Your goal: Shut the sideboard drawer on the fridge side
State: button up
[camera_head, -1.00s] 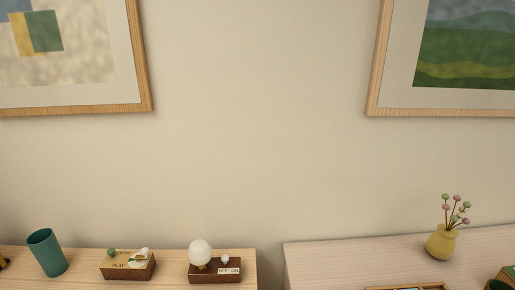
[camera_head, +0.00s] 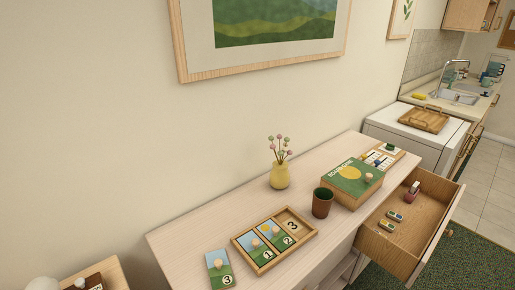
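The sideboard (camera_head: 190,233) runs along the wall from lower left to the middle right of the head view. Its drawer (camera_head: 439,190) at the right end, beside the white appliance, is pulled well open. My gripper is not in view.
A green rug (camera_head: 478,258) covers the floor right of the drawer.

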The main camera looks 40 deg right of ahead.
aim_at(413, 240)
jog(key=k+l+z, duration=0.2)
jog(key=l+z, duration=0.25)
jog(key=k+l+z, duration=0.1)
jog(key=l+z, duration=0.8)
jog(key=k+l, duration=0.05)
jog(key=l, duration=0.05)
